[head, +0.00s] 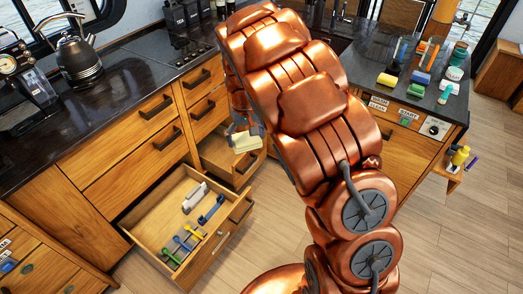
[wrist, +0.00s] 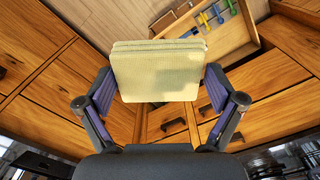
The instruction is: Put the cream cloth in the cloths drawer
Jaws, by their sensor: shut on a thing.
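The cream cloth (wrist: 155,72) is a folded, flat pad held between the two fingers of my gripper (wrist: 158,88) in the wrist view. In the head view the cloth (head: 247,144) hangs at my gripper (head: 244,130), partly hidden by my arm. It appears over or beside a partly open drawer (head: 216,150) in the corner of the counter; I cannot tell its exact height. The inside of that drawer is mostly hidden. No label shows which drawer is for cloths.
A wide open drawer (head: 150,232) on the left holds several coloured utensils and pale and blue items. It also shows in the wrist view (wrist: 240,38). A kettle (head: 77,50) stands on the dark counter. Sponges and bottles sit on the right counter (head: 408,92).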

